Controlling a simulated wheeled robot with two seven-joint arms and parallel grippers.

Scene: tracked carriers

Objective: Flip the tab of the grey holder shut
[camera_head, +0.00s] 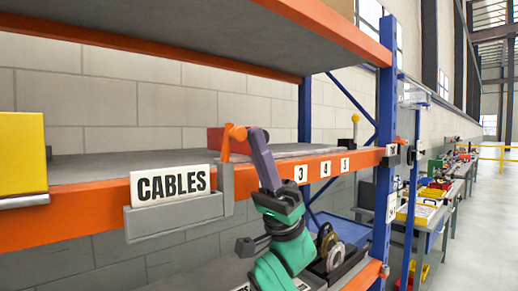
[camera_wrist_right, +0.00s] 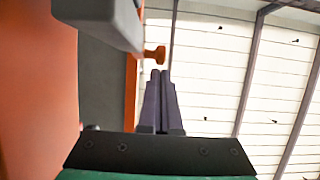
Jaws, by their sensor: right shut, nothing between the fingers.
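The grey holder (camera_head: 175,216) hangs on the front of the orange shelf beam. It holds a white card reading CABLES (camera_head: 170,186). An orange tab (camera_head: 227,145) stands up at the holder's right end, above a grey upright, with a knob at its top pointing right. The tab's orange knob also shows in the right wrist view (camera_wrist_right: 155,54), just beyond the fingertips. My right gripper (camera_head: 254,133) is shut and empty, its purple fingers pointing up beside the knob on the right; whether they touch cannot be told. My left gripper is not in view.
The orange beam (camera_head: 90,205) and the shelf above bound the space. A yellow box (camera_head: 22,155) stands at the left and a red box (camera_head: 215,141) lies behind the tab. A blue rack post (camera_head: 385,110) rises at the right. Open floor lies further right.

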